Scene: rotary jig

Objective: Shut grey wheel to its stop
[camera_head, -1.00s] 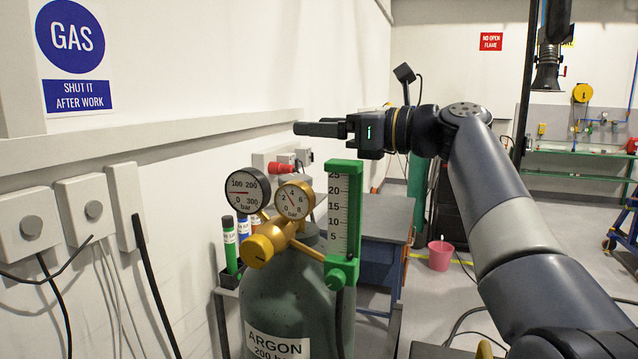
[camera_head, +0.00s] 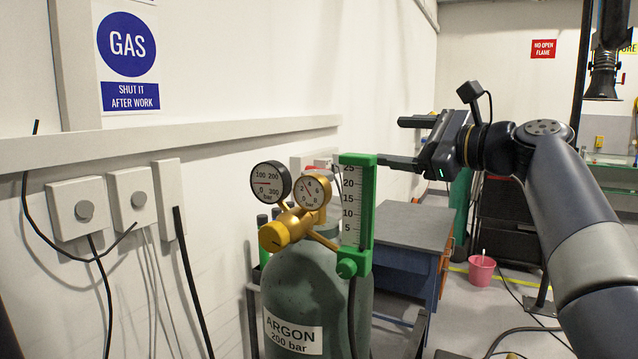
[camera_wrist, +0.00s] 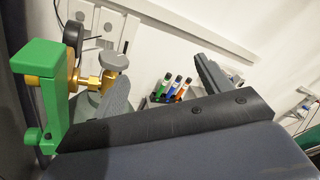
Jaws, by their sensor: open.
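The grey wheel (camera_wrist: 115,61) shows in the wrist view, on top of a brass valve (camera_wrist: 109,80) beside the green flowmeter. In the head view I cannot make it out behind the gauges and flowmeter. My gripper (camera_head: 395,141) is open and empty, to the right of the flowmeter's top, its two fingers apart one above the other. I see no contact with the wheel. The argon cylinder (camera_head: 310,290) stands upright below.
The green flowmeter (camera_head: 357,215), two round gauges (camera_head: 270,183) and a yellow knob (camera_head: 273,237) crowd the cylinder top. Several marker-like tubes (camera_wrist: 172,88) stand behind the valve. The wall is close on the left. A grey-topped bench (camera_head: 415,224) stands behind.

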